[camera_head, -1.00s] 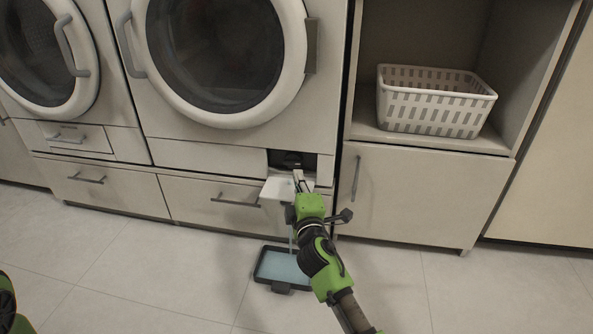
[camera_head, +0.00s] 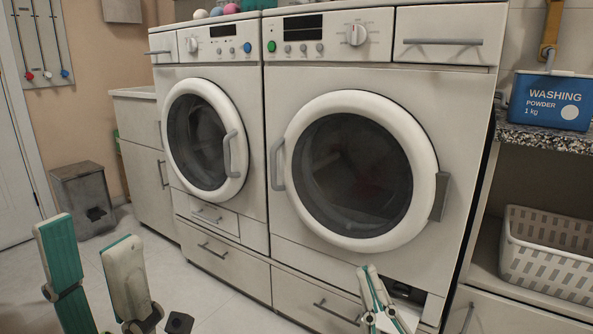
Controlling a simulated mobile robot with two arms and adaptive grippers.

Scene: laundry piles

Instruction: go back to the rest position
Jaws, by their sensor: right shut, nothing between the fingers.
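My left gripper (camera_head: 88,236) stands upright at the lower left, its two green-and-white fingers wide apart with nothing between them. My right gripper (camera_head: 369,270) points up at the bottom, right of the middle, with its fingertips together and nothing held. It overlaps the lower front of the right-hand machine (camera_head: 440,100) in the picture; the gap between them is hard to judge. The dark opening (camera_head: 405,290) low in that machine's front shows partly beside it. The floor below that opening is out of view.
The left-hand machine (camera_head: 245,90) stands beside the other, both round doors shut. On the right are a white laundry basket (camera_head: 560,232) on a shelf and a blue washing powder box (camera_head: 550,100) above it. A grey bin (camera_head: 85,190) stands at the left. Floor shows at the lower left.

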